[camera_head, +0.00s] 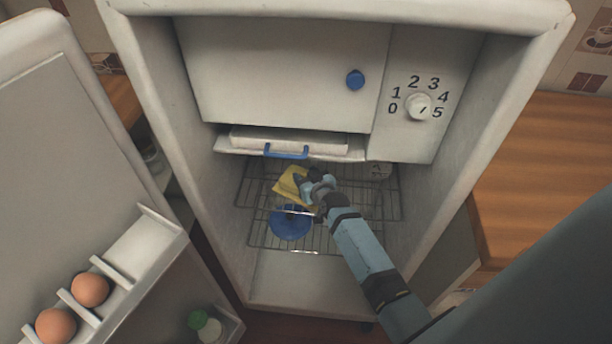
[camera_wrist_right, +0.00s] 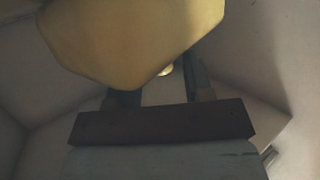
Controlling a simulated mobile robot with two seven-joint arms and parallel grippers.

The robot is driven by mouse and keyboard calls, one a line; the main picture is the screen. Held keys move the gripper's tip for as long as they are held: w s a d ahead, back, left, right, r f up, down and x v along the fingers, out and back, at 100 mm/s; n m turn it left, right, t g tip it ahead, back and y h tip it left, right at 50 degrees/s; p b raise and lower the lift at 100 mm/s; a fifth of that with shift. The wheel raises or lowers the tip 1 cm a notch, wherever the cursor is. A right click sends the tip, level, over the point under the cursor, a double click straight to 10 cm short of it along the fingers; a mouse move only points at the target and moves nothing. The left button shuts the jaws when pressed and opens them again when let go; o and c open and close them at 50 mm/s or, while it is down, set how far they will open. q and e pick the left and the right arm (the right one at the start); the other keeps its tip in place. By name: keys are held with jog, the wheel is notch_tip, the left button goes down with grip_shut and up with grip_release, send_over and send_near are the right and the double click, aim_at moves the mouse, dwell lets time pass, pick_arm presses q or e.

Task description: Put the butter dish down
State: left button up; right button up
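The butter dish shows as a yellow, angular piece (camera_head: 291,184) inside the open fridge, above the wire shelf (camera_head: 335,238). My right gripper (camera_head: 311,186) reaches in from the lower right and meets the dish at its right side. I cannot tell whether the dish touches the shelf. My left gripper is not in view.
A blue round thing (camera_head: 290,223) lies on the shelf just in front of the dish. A drawer with a blue handle (camera_head: 286,152) hangs above. The open fridge door at left holds eggs (camera_head: 90,289) and a green-capped bottle (camera_head: 205,325). Bare shelf shows at right.

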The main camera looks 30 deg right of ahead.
jog(key=shift+r, duration=0.2)
jog(key=shift+s, duration=0.4)
jog(key=p+v, duration=0.1)
jog(key=v, duration=1)
jog(key=s+a+f+n+g+y, duration=0.1)
jog(key=s+a+f+g+y, duration=0.1)
jog(key=s+a, duration=0.4)
jog(key=s+a+f+n+g+y, duration=0.1)
jog(key=s+a+n+y, duration=0.1)
jog(key=s+a, duration=0.5)
jog(key=s, duration=0.4)
jog(key=shift+s+a+f+g, duration=0.2)
jog(key=shift+s+f+g, duration=0.05)
jog(key=shift+f+g, duration=0.15)
